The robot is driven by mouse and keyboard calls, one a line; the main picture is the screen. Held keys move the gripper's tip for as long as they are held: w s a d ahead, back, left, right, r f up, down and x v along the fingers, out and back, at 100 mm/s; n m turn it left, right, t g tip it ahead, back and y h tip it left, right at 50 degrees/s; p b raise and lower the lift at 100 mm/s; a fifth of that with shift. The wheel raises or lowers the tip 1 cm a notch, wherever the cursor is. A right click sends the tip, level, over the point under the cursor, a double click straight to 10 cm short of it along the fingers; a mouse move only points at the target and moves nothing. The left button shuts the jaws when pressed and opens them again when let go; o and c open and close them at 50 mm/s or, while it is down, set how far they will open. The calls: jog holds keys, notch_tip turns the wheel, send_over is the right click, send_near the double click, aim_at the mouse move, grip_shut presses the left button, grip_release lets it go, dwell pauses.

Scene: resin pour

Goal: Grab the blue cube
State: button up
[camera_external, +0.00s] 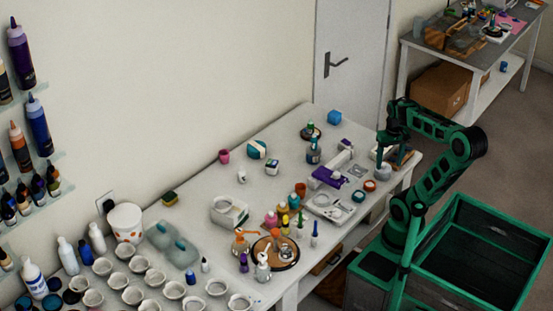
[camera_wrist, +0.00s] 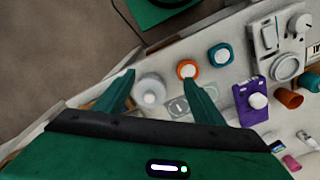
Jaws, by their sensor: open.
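The blue cube (camera_external: 334,117) sits near the far end of the white table (camera_external: 289,137), close to the back edge by the door. My gripper (camera_external: 393,158) is above the table's right end, to the right of the cube and nearer the front edge. In the wrist view my gripper (camera_wrist: 158,84) has its two green fingers spread wide, with nothing held between them. A round white-lidded container (camera_wrist: 149,90) shows below, between the fingers. The cube does not show in the wrist view.
Near my gripper stand an orange-rimmed jar (camera_external: 369,185), a teal-rimmed jar (camera_external: 358,195) and a purple device (camera_external: 329,177). The tabletop right around the cube is clear.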

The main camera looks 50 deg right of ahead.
jog(key=w+d+f+m+t, duration=0.1)
jog(key=w+d+m, duration=0.25)
jog(key=w, duration=0.35)
jog(key=w+d+m+t, duration=0.2)
jog(key=w+d+m, duration=0.15)
jog(key=w, duration=0.25)
jog(key=m+t, duration=0.9)
jog(key=m, duration=1.3)
send_near(338, 116)
notch_tip(338, 116, up, 4)
jog(key=w, duration=0.2)
notch_tip(338, 116, down, 4)
jog(key=shift+d, duration=0.15)
jog(key=shift+f, duration=0.55)
jog(key=shift+w+f, duration=0.2)
jog(key=shift+w, duration=0.05)
jog(key=x, duration=0.4)
jog(key=shift+w+f, duration=0.1)
jog(key=shift+w, duration=0.15)
jog(key=shift+d+x, duration=0.2)
jog(key=shift+x, duration=1.2)
jog(key=shift+d+x, duration=0.2)
jog(key=shift+x, duration=1.2)
jog(key=c, duration=1.2)
